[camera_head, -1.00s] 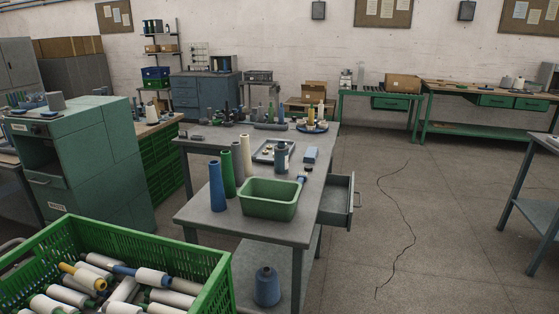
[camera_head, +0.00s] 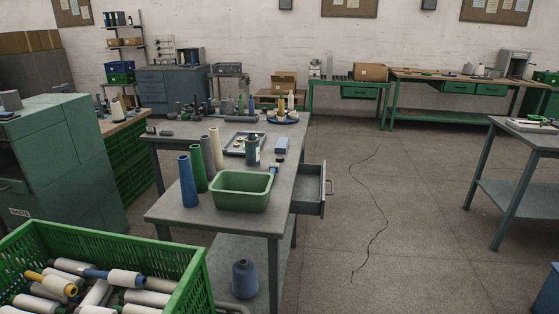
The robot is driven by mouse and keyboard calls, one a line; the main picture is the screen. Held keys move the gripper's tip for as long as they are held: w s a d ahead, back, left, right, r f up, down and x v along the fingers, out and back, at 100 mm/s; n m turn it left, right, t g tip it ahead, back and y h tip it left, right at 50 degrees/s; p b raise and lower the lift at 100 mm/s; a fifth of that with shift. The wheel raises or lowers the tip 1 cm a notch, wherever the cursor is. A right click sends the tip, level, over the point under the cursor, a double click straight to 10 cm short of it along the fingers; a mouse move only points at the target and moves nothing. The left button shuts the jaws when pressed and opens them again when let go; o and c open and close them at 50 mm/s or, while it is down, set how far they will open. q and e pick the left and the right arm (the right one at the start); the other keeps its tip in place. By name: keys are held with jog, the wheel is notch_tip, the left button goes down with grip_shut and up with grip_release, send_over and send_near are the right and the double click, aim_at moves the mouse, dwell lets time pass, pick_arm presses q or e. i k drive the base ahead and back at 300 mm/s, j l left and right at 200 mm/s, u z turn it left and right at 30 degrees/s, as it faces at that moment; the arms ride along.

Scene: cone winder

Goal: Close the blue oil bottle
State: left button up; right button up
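A dark blue bottle-shaped container (camera_head: 252,153) with a pale band stands upright on the grey worktable (camera_head: 180,215), behind the green bin. It looks like the oil bottle, but it is too small to tell whether its top is open or capped. Another blue bottle-like object (camera_head: 245,280) stands on the table's lower shelf; I cannot tell whether it is a bottle or a yarn cone. No separate cap can be made out. Neither of my grippers is in view.
A green bin (camera_head: 241,192) and blue, green and beige tubes (camera_head: 187,182) stand on the table. Its drawer (camera_head: 312,190) juts out at right. A green crate (camera_head: 180,262) of bobbins is at front left. Floor right of the table is clear except for a thin cable (camera_head: 384,215).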

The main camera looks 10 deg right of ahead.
aim_at(253, 142)
jog(key=i+l+u, duration=0.1)
jog(key=u, duration=0.55)
jog(key=i+l+u, duration=0.2)
jog(key=l+u, duration=0.15)
jog(key=l, duration=0.25)
jog(key=i+l+u, duration=0.15)
jog(key=l+u, duration=0.2)
jog(key=l, duration=0.25)
jog(key=l+u, duration=0.3)
jog(key=l, duration=0.35)
jog(key=l+u, duration=0.1)
jog(key=l, duration=2.05)
jog(key=i, duration=0.05)
